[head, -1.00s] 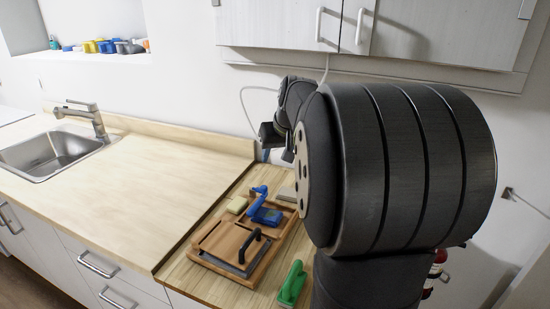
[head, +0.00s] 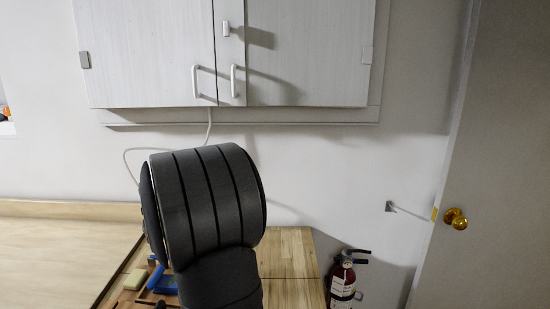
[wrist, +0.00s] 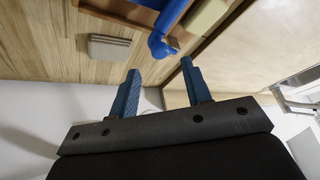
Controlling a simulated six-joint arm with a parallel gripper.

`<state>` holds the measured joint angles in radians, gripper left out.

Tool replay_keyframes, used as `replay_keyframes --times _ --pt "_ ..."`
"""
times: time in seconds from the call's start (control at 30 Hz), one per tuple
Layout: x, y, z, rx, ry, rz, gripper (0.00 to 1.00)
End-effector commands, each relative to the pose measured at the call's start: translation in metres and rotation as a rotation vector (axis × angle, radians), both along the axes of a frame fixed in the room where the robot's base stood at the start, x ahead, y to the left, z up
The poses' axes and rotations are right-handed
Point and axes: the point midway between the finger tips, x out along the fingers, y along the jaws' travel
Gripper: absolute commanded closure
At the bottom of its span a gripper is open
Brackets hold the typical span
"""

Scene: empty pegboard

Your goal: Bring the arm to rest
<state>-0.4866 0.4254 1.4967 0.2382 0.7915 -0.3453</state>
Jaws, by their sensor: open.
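My gripper (wrist: 160,88) shows in the wrist view with its two blue fingers apart and nothing between them. Part of a blue tool (wrist: 168,25) lies beyond the fingertips, apart from them. In the head view my own dark arm link fills the middle and hides my gripper. The blue tool also shows there in part (head: 158,281), at the lower left of the arm.
Wall cabinets (head: 150,50) hang above the counter. A cream block (head: 134,279) lies left of the blue tool. A grey block (wrist: 110,47) lies on the wooden board. A fire extinguisher (head: 342,280) and a door (head: 490,150) stand at right.

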Motion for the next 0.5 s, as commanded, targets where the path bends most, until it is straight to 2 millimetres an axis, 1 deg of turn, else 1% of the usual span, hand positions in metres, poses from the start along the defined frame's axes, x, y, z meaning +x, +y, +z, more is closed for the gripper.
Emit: replay_keyframes --times 0.03,0.1,0.23,0.4,0.5 --pt "0.003 0.004 -0.01 -0.001 0.003 0.001 0.56" --pt "0.006 0.008 -0.021 -0.002 0.002 0.0 0.56" --pt "0.012 0.014 -0.036 -0.001 0.0 0.001 0.56" --pt "0.016 0.018 -0.047 -0.001 -0.001 0.0 0.56" --pt "0.016 0.019 -0.045 -0.008 -0.001 0.0 0.56"
